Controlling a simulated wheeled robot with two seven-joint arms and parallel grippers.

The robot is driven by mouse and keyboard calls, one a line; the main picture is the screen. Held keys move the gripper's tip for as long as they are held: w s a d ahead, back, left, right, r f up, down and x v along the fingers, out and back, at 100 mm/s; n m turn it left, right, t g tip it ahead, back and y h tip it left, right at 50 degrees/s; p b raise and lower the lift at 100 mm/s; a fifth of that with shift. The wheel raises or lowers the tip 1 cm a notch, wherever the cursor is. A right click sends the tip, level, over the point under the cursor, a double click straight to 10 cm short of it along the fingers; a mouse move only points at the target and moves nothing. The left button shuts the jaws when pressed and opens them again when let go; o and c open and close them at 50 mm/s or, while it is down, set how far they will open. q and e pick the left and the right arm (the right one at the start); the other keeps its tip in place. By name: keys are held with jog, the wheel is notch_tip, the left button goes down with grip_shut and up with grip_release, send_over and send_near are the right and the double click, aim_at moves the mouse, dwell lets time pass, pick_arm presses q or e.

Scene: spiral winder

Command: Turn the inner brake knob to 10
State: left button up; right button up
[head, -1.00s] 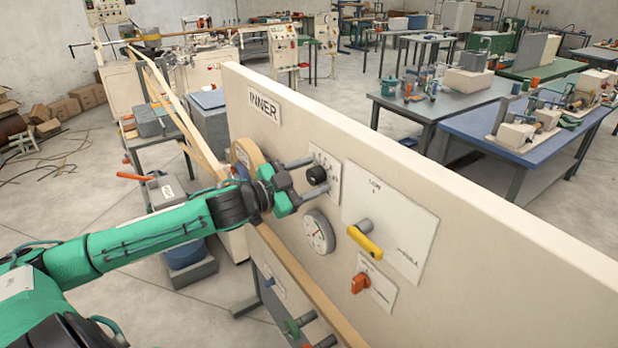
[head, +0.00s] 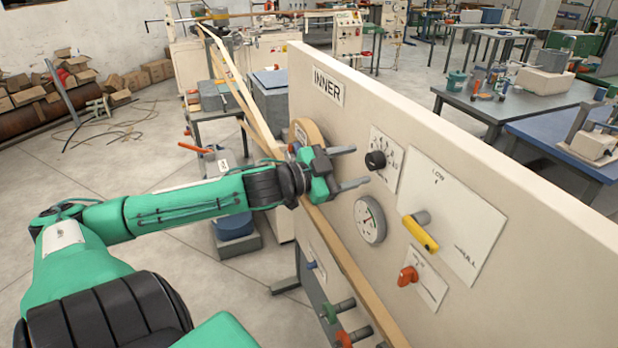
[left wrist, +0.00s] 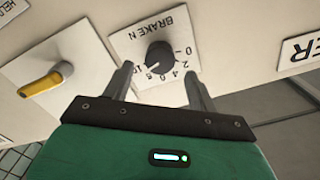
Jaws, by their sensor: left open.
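The black brake knob (head: 376,160) sits on a white scale plate (head: 391,144) on the panel under the INNER label (head: 328,86). The left wrist view shows the knob (left wrist: 160,57) and the lettering BRAKE N, with scale numbers from 0 to 10. I cannot tell for sure which number the knob points to. My left gripper (head: 362,165) is open and empty, its fingertips just short of the knob, one toward each side of it. In the left wrist view the fingers (left wrist: 159,69) straddle the knob's lower side, apart from it. My right gripper is out of view.
A round gauge (head: 370,219) is below the knob. A yellow lever (head: 421,233) and an orange-red switch (head: 408,276) are on the panel to the right. A wooden strip (head: 352,275) runs along the panel's lower front. Free floor lies left of the panel.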

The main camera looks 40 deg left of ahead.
pick_arm(q)
jog(key=p+v, duration=0.1)
jog(key=v, duration=0.8)
jog(key=shift+s, duration=0.3)
dwell(0.5)
jog(key=shift+a, duration=0.2)
dwell(0.4)
